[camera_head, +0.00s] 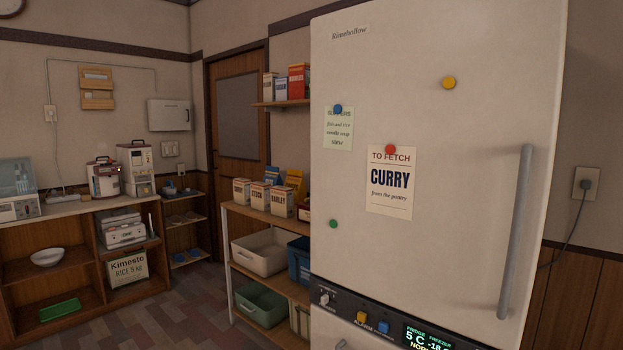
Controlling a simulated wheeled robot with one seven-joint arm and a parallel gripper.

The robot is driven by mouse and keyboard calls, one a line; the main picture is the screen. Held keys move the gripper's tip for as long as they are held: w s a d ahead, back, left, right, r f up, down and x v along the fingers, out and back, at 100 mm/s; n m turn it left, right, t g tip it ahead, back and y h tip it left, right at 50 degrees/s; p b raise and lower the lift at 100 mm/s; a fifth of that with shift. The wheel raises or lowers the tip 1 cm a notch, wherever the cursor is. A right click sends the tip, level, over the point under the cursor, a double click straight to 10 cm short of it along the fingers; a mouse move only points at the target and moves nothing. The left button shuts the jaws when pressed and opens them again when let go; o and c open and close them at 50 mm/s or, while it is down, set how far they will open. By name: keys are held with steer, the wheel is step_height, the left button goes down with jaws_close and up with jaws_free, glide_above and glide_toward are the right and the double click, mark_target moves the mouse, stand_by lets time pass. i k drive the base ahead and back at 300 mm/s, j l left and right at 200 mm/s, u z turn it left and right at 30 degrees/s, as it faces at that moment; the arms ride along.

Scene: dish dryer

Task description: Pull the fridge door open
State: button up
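The fridge door (430,240) is a large cream panel filling the right of the view, and it looks shut. A long grey vertical handle (516,235) runs down its right side. A "TO FETCH CURRY" note (390,200) hangs under a red magnet, and a smaller green note (338,130) hangs under a blue one. A control strip with a lit display (428,338) lies below the door. My gripper is not in view.
A shelf rack (262,215) with boxes and bins stands close to the fridge's left. A wooden counter (60,207) with appliances lines the far left. The tiled floor (185,305) between them is clear. A wall socket (586,183) with a cord is right of the fridge.

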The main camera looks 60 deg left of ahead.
mark_target(434, 125)
steer(key=u, duration=0.9)
steer(key=i+l+u, duration=0.1)
steer(key=u, duration=0.75)
steer(key=l+u, duration=0.1)
steer(key=u, duration=0.8)
